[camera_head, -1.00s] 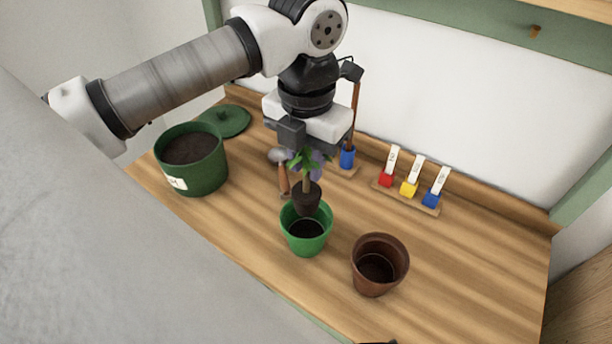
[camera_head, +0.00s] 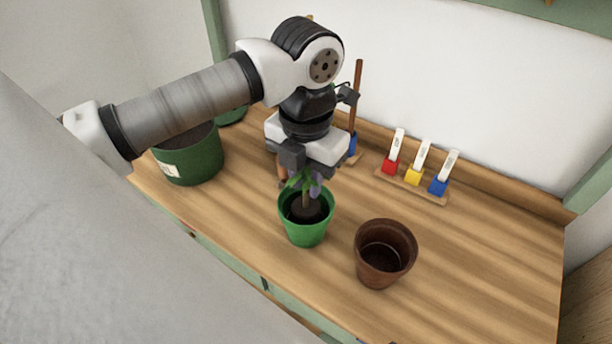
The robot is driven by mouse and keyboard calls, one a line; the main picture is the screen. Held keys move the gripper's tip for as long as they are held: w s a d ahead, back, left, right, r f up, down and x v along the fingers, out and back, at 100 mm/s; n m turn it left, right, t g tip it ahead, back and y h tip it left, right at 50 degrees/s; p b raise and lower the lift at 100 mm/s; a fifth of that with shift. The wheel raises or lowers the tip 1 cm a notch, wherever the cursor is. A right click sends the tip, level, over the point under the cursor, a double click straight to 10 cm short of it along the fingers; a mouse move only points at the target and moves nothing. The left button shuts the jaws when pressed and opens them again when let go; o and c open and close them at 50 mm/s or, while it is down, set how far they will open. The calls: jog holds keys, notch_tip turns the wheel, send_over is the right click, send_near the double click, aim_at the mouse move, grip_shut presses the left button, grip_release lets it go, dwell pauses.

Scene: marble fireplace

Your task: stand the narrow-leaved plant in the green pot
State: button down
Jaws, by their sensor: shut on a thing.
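The plant (camera_head: 309,184) has green leaves, some purple parts, a brown stem and a dark root ball. My gripper (camera_head: 308,164) is shut on its upper part, and the fingers partly hide the leaves. The plant is upright, with its root ball inside the mouth of the bright green pot (camera_head: 304,232). I cannot tell whether the root ball touches the soil. The green pot stands upright on the wooden bench (camera_head: 460,270).
An empty-looking brown pot (camera_head: 383,265) stands to the right of the green pot. A dark green tub (camera_head: 190,162) is at the left. A rack of red, yellow and blue labelled markers (camera_head: 416,180) is at the back right. The right of the bench is clear.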

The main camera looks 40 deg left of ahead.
jog(key=c, duration=1.3)
grip_release()
jog(key=shift+o, duration=0.2)
notch_tip(320, 180, up, 12)
jog(key=p, duration=0.7)
jog(key=shift+r, duration=0.1)
